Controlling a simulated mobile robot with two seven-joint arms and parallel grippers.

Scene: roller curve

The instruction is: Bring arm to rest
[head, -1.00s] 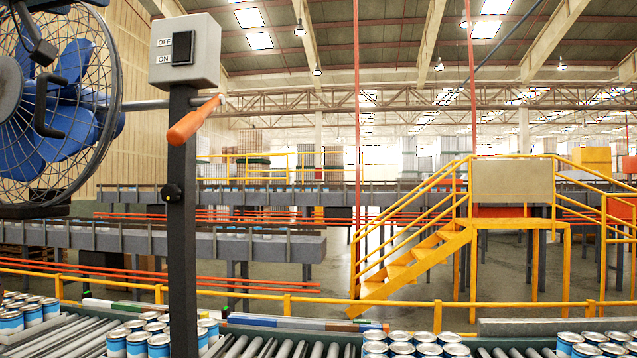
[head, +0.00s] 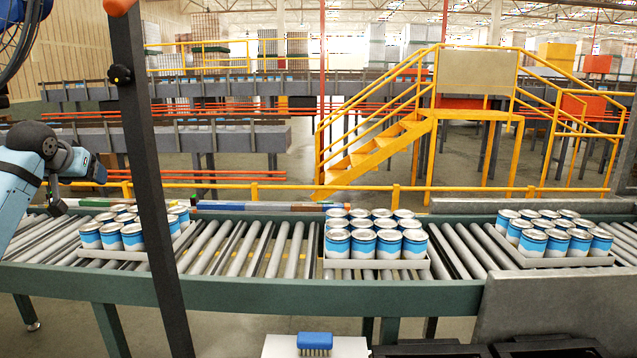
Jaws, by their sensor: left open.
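My left arm comes in at the left edge, a light blue link with dark joints. Its left gripper (head: 68,182) is dark, small in the picture and open, with nothing seen between its fingers. It shows in front of the left end of the roller conveyor (head: 390,293), left of a tray of cans (head: 122,238). I cannot tell whether it is above the rollers or short of them. My right gripper and arm are not in view.
A dark slanted post (head: 150,190) stands close on the left. More can trays sit at the middle (head: 376,267) and right (head: 567,261) of the conveyor. A blue brush (head: 315,341) lies on a white surface (head: 350,347) below. Yellow stairs (head: 385,157) stand behind.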

